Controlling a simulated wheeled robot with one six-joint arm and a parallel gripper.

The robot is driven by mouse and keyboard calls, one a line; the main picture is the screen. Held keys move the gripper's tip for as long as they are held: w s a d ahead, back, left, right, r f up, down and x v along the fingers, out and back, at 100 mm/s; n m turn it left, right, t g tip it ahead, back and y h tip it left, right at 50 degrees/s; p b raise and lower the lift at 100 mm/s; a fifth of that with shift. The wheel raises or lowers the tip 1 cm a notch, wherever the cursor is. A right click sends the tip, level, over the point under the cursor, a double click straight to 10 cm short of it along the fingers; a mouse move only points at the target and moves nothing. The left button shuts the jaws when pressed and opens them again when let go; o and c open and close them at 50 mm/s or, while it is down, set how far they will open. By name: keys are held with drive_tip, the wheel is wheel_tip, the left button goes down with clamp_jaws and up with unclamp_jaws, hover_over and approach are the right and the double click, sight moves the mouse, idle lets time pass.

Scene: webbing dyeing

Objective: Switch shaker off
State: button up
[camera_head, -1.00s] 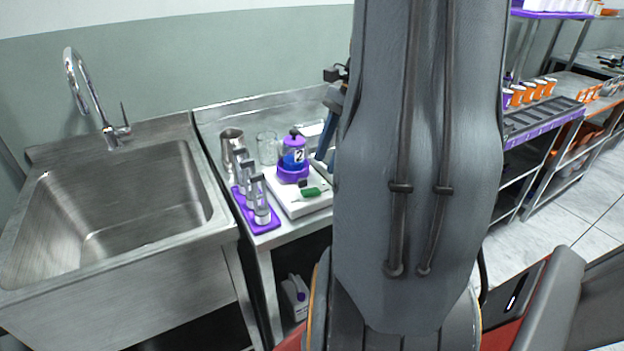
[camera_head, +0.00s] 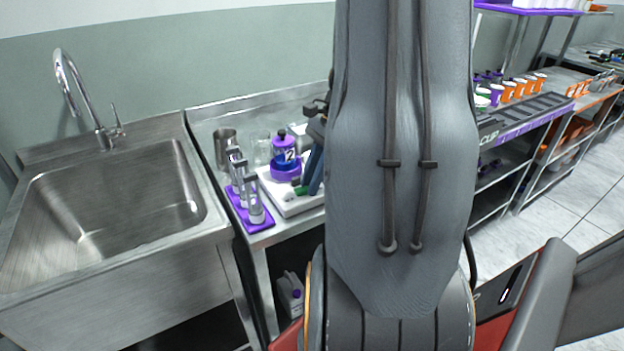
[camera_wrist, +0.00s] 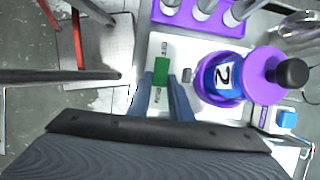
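The shaker is a white box (camera_head: 279,200) on the steel counter. A purple-capped blue bottle marked "2" (camera_head: 286,156) stands in its purple holder. The green switch (camera_head: 301,190) is at the shaker's front; in the wrist view the switch (camera_wrist: 161,72) lies between printed labels, with a small grey knob (camera_wrist: 187,75) beside it. My gripper (camera_head: 309,188) is over the front of the shaker. In the wrist view its blue fingers (camera_wrist: 162,88) are parted, one on each side of the switch. Contact with the switch cannot be told.
A purple rack (camera_head: 250,214) with several clear tubes stands left of the shaker. A metal cup (camera_head: 225,148) and a glass beaker (camera_head: 261,148) are behind it. A steel sink (camera_head: 110,205) is at the left. My arm hides the counter's right part.

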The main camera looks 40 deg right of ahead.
clamp_jaws()
drive_tip(key=a+h+p, duration=0.1)
drive_tip(key=p, duration=0.2)
drive_tip(key=shift+r+g+h, duration=0.3)
drive_tip(key=shift+r+h, duration=0.1)
drive_tip(key=shift+w+a+h+p, duration=0.1)
drive_tip(key=shift+a+h+p, duration=0.05)
drive_tip(key=shift+h+p, duration=1)
drive_tip(key=o, duration=0.6)
unclamp_jaws()
drive_tip(key=shift+r+b, duration=0.8)
drive_tip(key=shift+r, duration=3.05)
